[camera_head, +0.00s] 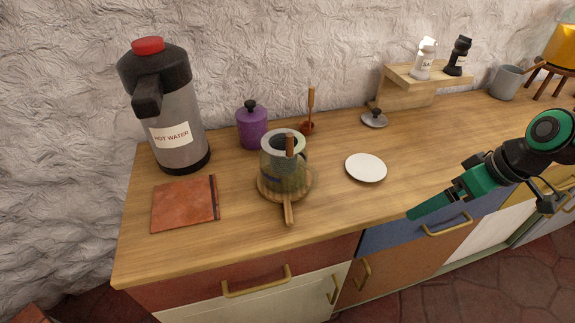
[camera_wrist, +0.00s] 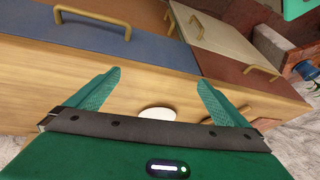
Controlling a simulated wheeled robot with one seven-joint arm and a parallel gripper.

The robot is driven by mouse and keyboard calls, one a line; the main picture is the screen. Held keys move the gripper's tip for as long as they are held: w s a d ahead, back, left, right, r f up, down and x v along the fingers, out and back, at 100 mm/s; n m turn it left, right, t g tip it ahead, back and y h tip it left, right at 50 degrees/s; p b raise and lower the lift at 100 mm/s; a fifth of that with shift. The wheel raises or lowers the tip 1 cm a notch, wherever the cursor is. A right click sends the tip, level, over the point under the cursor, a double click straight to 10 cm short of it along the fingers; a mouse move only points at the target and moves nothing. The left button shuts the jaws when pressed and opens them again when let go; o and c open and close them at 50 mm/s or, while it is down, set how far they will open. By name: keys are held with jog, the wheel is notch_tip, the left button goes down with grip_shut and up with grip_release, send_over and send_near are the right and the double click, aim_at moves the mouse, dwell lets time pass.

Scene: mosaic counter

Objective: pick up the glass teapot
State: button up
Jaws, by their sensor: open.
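The glass teapot (camera_head: 290,177) stands upright on a round wooden board (camera_head: 268,190) near the left part of the counter in the head view. It is see-through greenish glass with a brown wooden piece rising at its front. My gripper (camera_head: 428,211) is at the right, over the counter's front edge, well apart from the teapot. In the wrist view my gripper (camera_wrist: 160,90) has its two green fingers spread wide with nothing between them. The teapot cannot be made out in the wrist view.
A hot water dispenser (camera_head: 182,118), purple jar (camera_head: 252,130) and reddish book (camera_head: 184,204) are left of the teapot. A white plate (camera_head: 366,167) lies right of it, with a grey lid (camera_head: 374,120) behind. A wooden riser (camera_head: 408,92) stands at the back. Counter right of the plate is clear.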

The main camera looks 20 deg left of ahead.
aim_at(286, 159)
jog(key=a+n+y, duration=0.1)
jog(key=a, duration=0.3)
jog(key=w+a+n+y, duration=0.1)
jog(key=a+n, duration=0.1)
jog(key=a, duration=0.2)
jog(key=w+a+n+y, duration=0.1)
jog(key=a+y, duration=0.1)
jog(key=a, duration=0.2)
jog(key=shift+a+r, duration=0.15)
jog(key=shift+a, duration=0.1)
jog(key=a+r+n+y, duration=0.1)
jog(key=a+r, duration=0.1)
jog(key=a, duration=0.2)
jog(key=a+r+n+y, duration=0.1)
jog(key=a+r+y, duration=0.1)
jog(key=a, duration=0.2)
jog(key=a+r+n+g+y, duration=0.1)
jog(key=a+r+n+y, duration=0.1)
jog(key=a, duration=0.2)
jog(key=shift+s+a, duration=0.2)
jog(key=shift+a, duration=0.1)
jog(key=shift+a+y, duration=0.3)
jog(key=shift+a, duration=0.1)
jog(key=x, duration=1)
jog(key=shift+s+a+f, duration=0.1)
jog(key=shift+s+f, duration=0.05)
jog(key=shift+s, duration=0.05)
jog(key=c, duration=1.2)
